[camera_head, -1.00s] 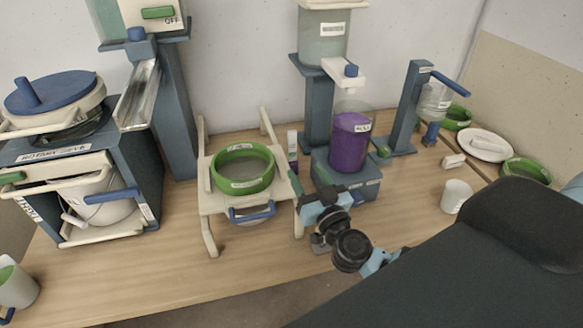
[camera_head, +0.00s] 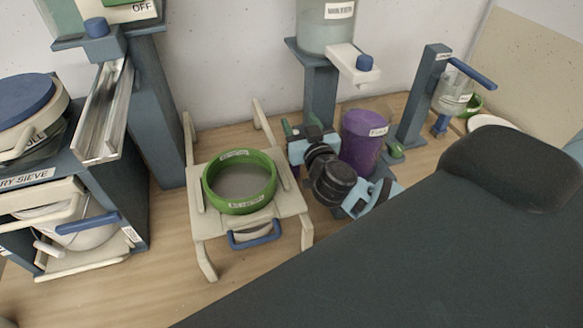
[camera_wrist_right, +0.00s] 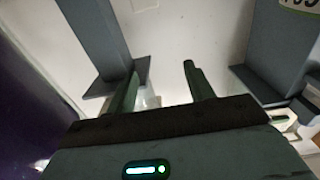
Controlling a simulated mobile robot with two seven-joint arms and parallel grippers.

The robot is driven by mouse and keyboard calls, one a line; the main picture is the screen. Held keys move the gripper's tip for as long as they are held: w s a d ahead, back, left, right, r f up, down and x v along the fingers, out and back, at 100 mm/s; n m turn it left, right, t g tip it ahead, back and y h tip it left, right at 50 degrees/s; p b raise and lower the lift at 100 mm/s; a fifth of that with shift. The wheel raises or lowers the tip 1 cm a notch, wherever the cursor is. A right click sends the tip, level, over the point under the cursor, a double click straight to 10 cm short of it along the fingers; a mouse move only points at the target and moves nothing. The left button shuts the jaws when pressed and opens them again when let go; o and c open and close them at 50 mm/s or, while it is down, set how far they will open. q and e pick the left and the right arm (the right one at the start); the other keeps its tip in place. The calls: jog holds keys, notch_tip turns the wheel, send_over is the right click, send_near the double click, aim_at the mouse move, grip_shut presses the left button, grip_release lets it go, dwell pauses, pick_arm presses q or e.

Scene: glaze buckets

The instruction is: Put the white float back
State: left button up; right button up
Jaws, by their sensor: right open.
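I cannot make out the white float for certain in any view. My right gripper (camera_head: 300,125) is open, in front of the foot of the middle blue-grey column (camera_head: 319,95) and left of the purple container (camera_head: 360,142). In the right wrist view its two green fingers (camera_wrist_right: 162,72) stand apart, with a pale surface beyond them. A small pale, glassy shape (camera_wrist_right: 151,99) shows low between the fingers; I cannot tell what it is. The purple container also shows as a dark mass at the left of the wrist view (camera_wrist_right: 25,120). My left gripper is not in view.
A green-rimmed sieve (camera_head: 207,190) sits on a cream stand (camera_head: 202,222) left of my right arm. A rotary sieve machine (camera_head: 125,195) stands at far left. Another column (camera_head: 414,95) with a clear vessel (camera_head: 453,92) is at right. Bare table lies left of the stand.

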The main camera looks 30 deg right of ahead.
notch_tip(320, 180, down, 8)
jog(key=b, duration=0.2)
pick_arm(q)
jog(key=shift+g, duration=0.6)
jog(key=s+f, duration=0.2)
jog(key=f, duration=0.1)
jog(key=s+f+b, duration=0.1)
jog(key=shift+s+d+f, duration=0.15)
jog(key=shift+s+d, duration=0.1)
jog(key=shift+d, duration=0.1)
pick_arm(e)
jog(key=r+x, duration=0.1)
jog(key=x, duration=0.6)
jog(key=shift+w, duration=0.3)
jog(key=shift+d, duration=0.1)
jog(key=shift+c, duration=0.2)
grip_shut()
